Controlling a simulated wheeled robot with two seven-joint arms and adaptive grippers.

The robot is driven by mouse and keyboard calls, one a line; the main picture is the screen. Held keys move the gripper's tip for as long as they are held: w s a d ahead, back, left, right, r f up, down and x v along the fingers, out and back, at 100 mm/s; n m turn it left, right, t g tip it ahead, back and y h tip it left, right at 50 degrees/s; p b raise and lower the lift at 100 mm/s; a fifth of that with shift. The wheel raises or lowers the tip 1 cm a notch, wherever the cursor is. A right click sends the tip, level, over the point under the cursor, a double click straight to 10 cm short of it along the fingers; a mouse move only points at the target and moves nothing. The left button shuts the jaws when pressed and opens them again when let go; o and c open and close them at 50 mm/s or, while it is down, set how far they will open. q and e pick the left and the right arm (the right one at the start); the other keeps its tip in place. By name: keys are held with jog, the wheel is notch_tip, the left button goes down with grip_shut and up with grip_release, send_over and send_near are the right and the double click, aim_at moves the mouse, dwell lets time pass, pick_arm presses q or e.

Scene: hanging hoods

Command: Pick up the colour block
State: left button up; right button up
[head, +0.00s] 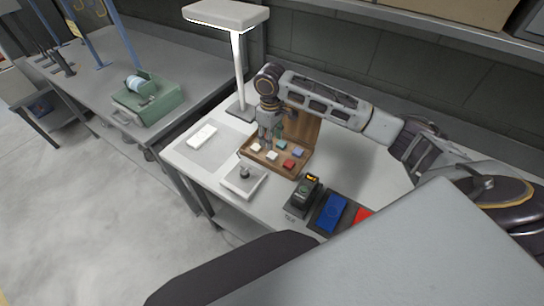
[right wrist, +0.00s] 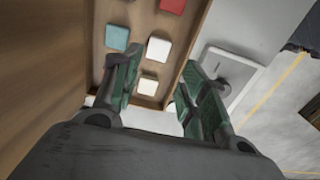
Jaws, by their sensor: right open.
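A wooden box (head: 262,164) with a raised lid stands on the light table. It holds small colour blocks: cream (head: 256,147), white (head: 272,155), red (head: 289,164), teal (head: 281,144) and blue (head: 298,152). My right gripper (head: 271,143) points down above the box, among the blocks at its back left. In the right wrist view its green-padded fingers (right wrist: 163,86) are apart. The cream block (right wrist: 148,85) shows between them, with the white block (right wrist: 158,50) beyond and the teal block (right wrist: 117,38) to the left. Nothing is held. My left gripper is out of view.
A lamp (head: 238,70) stands behind the box. A white scale-like tray (head: 243,181) sits in front, and a small dark device (head: 304,193) and a blue pad (head: 330,213) lie to the right. A white item (head: 202,135) rests at the left.

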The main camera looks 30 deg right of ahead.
aim_at(270, 154)
jog(key=shift+f, duration=1.9)
jog(key=shift+w+f, duration=0.15)
jog(key=shift+f, duration=1.15)
jog(key=shift+w+f, duration=0.15)
jog(key=shift+f, duration=1.15)
jog(key=c, duration=0.8)
jog(key=shift+r, duration=0.1)
jog(key=shift+r, duration=4.95)
